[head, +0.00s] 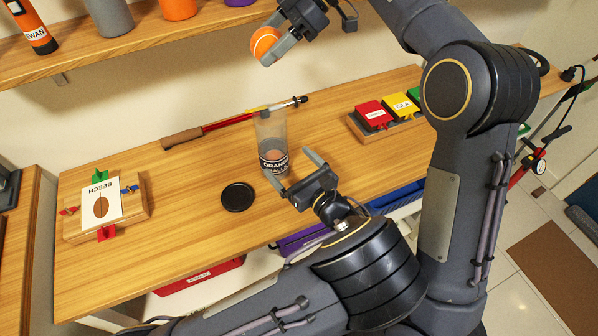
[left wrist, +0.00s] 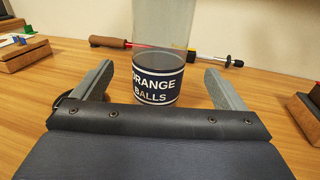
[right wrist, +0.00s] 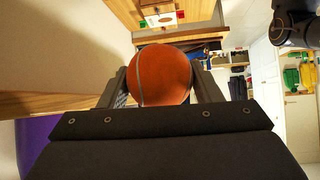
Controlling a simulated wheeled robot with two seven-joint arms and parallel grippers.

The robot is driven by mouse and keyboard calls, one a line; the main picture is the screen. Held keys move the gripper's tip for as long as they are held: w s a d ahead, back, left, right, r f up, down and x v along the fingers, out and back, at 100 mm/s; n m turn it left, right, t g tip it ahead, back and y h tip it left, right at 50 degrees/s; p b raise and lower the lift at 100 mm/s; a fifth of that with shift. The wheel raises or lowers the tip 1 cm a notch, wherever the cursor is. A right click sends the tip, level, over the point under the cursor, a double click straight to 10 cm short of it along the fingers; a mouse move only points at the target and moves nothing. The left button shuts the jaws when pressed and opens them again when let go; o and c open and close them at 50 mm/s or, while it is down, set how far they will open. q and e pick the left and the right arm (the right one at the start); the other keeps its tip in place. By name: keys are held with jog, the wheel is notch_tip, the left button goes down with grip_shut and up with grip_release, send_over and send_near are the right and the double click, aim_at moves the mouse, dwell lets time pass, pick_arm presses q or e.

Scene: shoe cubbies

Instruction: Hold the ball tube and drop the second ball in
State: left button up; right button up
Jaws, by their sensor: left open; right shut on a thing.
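The clear ball tube (head: 270,128) stands upright on the wooden bench, with a dark "ORANGE BALLS" label; an orange shape (head: 273,155) shows inside it low down. My left gripper (head: 294,172) is open at the near side of the tube. In the left wrist view the tube (left wrist: 160,78) stands ahead, between the spread fingers, not clasped. My right gripper (head: 270,40) is shut on an orange ball (head: 264,43) with a pale seam, above and beyond the tube. The ball fills the gap between the fingers in the right wrist view (right wrist: 160,76).
A black disc (head: 238,197) lies left of the tube. A pole with a cork handle (head: 182,138) lies behind it. A "BEECH" block (head: 101,203) sits at left, and red and yellow boxes (head: 373,114) at right. A shelf (head: 140,42) with containers hangs above.

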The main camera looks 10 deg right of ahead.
aim_at(271, 144)
pick_arm(q)
jog(key=x, duration=0.9)
jog(key=c, duration=1.1)
pick_arm(e)
notch_tip(271, 144, down, 13)
dwell(0.8)
jog(key=o, duration=1.1)
jog(key=shift+c, duration=0.2)
jog(key=shift+r, duration=0.1)
jog(key=v, duration=1.2)
